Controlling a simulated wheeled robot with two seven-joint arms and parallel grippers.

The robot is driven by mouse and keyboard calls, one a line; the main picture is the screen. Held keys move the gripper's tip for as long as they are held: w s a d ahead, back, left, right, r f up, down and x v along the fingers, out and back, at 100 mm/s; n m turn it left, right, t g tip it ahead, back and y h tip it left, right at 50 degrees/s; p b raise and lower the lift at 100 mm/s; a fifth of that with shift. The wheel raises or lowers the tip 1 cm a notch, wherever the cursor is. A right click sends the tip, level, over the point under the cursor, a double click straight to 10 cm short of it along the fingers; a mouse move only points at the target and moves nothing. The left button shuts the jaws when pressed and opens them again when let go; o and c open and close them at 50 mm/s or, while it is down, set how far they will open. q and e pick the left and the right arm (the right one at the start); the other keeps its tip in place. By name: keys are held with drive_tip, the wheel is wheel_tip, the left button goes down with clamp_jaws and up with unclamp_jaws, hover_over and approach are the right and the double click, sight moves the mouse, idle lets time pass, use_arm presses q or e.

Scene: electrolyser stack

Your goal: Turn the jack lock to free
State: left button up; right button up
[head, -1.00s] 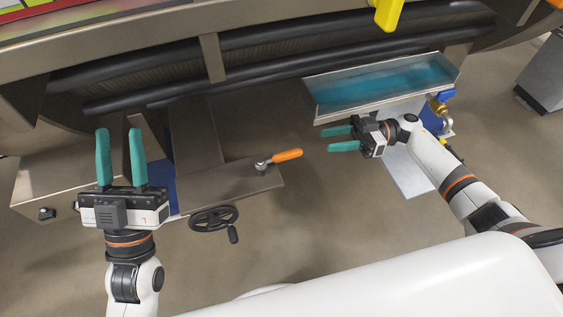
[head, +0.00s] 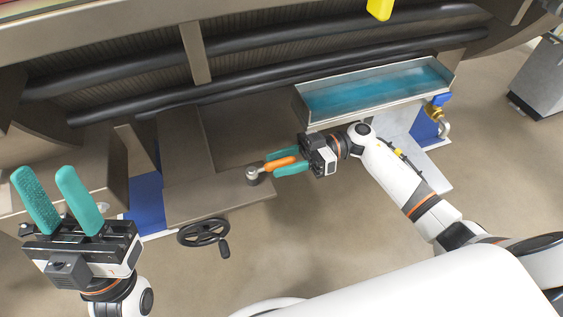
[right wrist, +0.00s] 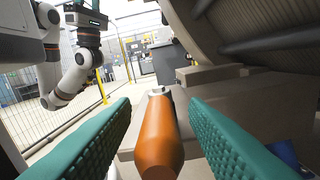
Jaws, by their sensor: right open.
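The jack lock is a lever with an orange handle (head: 281,164) on a metal pivot (head: 253,175), on top of a brown metal plate. In the head view the handle points right from the pivot. My right gripper (head: 280,162) is open, with its teal fingers on either side of the handle. In the right wrist view the orange handle (right wrist: 160,140) lies between the two spread fingers, with a gap visible on each side. My left gripper (head: 55,195) is open and empty at the far left.
A black handwheel (head: 203,233) with a crank sits at the plate's front edge. A tray of blue liquid (head: 375,93) stands behind my right arm. Black pipes (head: 310,78) run across the back. A yellow part (head: 380,8) hangs at the top.

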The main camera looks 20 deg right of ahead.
drive_tip(key=shift+a, duration=0.2)
drive_tip(key=shift+c, duration=0.2)
clamp_jaws()
